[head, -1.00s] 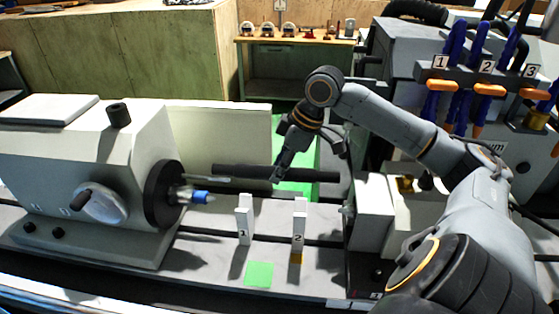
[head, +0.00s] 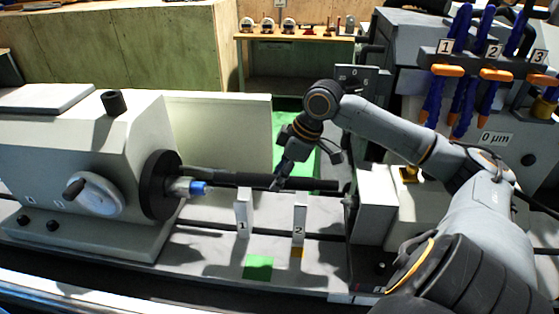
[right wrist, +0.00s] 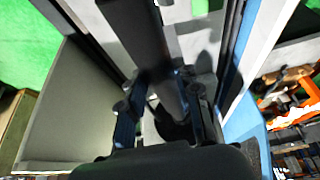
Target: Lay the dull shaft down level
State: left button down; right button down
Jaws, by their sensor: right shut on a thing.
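The dull shaft (head: 235,180) is a dark, thick bar, close to level in the head view. My right gripper (head: 280,183) is shut on it right of its middle. The shaft passes just behind the tops of the white rest marked 1 (head: 243,212) and the white rest marked 2 (head: 299,218); I cannot tell whether it touches them. In the right wrist view the shaft (right wrist: 140,35) runs up from between the fingers of my right gripper (right wrist: 160,105). My left gripper is not in view.
The headstock's blue-tipped centre (head: 198,188) is near the shaft's left end. The tailstock (head: 375,205) is near its right end. A green square (head: 258,268) lies on the bed in front. Numbered blue and orange tools (head: 470,72) hang at right.

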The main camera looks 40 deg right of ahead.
jog(key=shift+w+f+b, duration=0.1)
jog(key=shift+f+b, duration=0.6)
jog(key=shift+f, duration=1.15)
jog(key=c, duration=0.9)
grip_release()
jog(key=shift+o, duration=0.2)
jog(key=shift+s+a+f, duration=0.1)
jog(key=shift+s+f, duration=0.2)
jog(key=shift+f, duration=0.15)
jog(key=shift+d+r, duration=0.25)
jog(key=shift+r, duration=0.3)
jog(key=v, duration=1.1)
jog(key=shift+a+r, duration=0.15)
jog(key=shift+r, duration=0.15)
jog(key=shift+f, duration=0.1)
